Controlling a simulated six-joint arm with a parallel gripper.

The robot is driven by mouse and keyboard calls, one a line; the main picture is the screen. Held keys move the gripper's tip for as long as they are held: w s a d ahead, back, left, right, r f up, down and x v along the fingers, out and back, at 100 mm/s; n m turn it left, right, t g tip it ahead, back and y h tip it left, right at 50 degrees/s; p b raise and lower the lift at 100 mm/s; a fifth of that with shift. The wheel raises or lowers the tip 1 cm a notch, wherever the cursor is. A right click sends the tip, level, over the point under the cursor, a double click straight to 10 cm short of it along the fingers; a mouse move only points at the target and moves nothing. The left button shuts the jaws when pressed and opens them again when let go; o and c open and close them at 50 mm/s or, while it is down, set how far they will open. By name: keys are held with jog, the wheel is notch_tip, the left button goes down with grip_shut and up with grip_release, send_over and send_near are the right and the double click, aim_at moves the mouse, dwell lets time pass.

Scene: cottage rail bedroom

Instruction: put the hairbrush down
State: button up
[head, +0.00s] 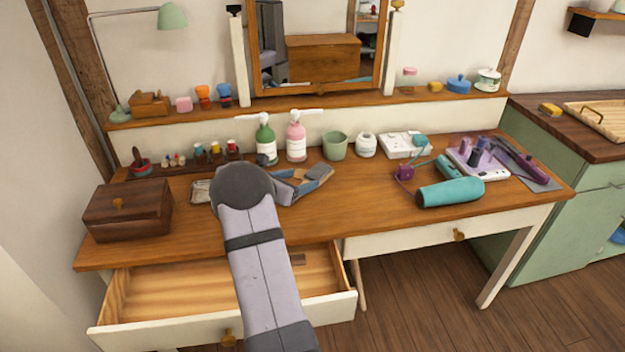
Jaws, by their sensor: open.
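My gripper (314,178) is low over the middle of the wooden dressing table (380,225), pointing right, with its jaws open. A small brown piece (298,176) shows at the jaws; it may be part of the hairbrush, but it is too small and covered to tell. I cannot tell whether it touches the table or the fingers. My arm hides the tabletop behind it and part of the open drawer below.
An open drawer (170,290) juts out at the front left. A brown wooden box (128,210) stands at left. Green (265,145) and pink (296,143) pump bottles and a green cup (335,146) stand behind my gripper. A teal cylinder (450,192) lies at right.

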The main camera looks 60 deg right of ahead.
aim_at(312, 175)
jog(key=shift+p+x, duration=0.5)
jog(key=shift+x, duration=1.95)
jog(key=shift+s, duration=0.15)
jog(key=shift+c, duration=0.6)
jog(key=c, duration=1)
jog(key=shift+r, duration=0.1)
jog(key=shift+c, duration=0.2)
notch_tip(312, 175, up, 10)
